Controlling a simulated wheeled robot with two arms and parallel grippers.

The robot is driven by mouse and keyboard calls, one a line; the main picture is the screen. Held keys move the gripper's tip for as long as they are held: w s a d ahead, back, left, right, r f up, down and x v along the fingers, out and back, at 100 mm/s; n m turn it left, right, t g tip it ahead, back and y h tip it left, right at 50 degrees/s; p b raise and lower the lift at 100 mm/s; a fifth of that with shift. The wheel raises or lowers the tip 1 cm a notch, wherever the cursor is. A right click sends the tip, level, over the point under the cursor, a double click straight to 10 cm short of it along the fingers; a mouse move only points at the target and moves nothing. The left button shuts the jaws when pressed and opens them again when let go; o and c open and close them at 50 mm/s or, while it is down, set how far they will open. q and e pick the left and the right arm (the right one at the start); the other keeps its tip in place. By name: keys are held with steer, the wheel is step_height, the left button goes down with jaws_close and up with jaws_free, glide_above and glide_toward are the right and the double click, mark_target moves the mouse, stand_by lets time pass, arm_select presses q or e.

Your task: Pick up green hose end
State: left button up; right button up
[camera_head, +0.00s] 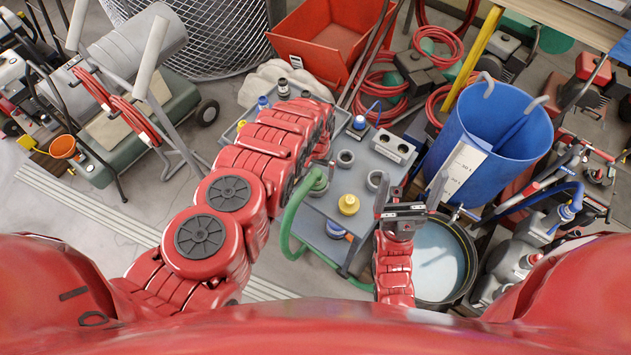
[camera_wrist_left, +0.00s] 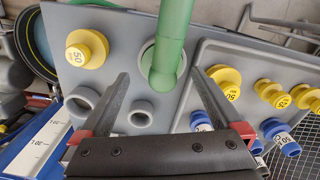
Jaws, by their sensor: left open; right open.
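The green hose (camera_head: 286,228) loops from below up to its end (camera_head: 319,183) on the grey cart top (camera_head: 345,205). In the left wrist view the green hose end (camera_wrist_left: 165,62) sits at a round pale ring in the grey top. My left gripper (camera_wrist_left: 161,76) is open and empty. Its two fingers point toward the hose end and show on either side of it; whether they touch it I cannot tell. In the head view my left arm hides part of the cart. My right gripper (camera_head: 406,197) is open and empty, over the cart's right edge near the round tub.
A yellow cap (camera_head: 348,204) and grey rings (camera_head: 345,158) stand on the cart. Yellow and blue fittings (camera_wrist_left: 273,93) lie in a tray section. A round tub of water (camera_head: 437,262) and a blue bin (camera_head: 490,140) stand to the right.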

arm_select(q)
steer(key=f+b, duration=0.2)
steer(key=f, duration=0.1)
steer(key=f+b, duration=0.1)
steer(key=f, duration=0.1)
steer(key=shift+w+a+b, duration=0.1)
steer(key=shift+w+b, duration=0.15)
steer(key=shift+b, duration=0.15)
steer(key=shift+r, duration=0.1)
steer(key=shift+s, duration=0.1)
steer(key=c, duration=1.4)
steer(key=shift+r, duration=0.15)
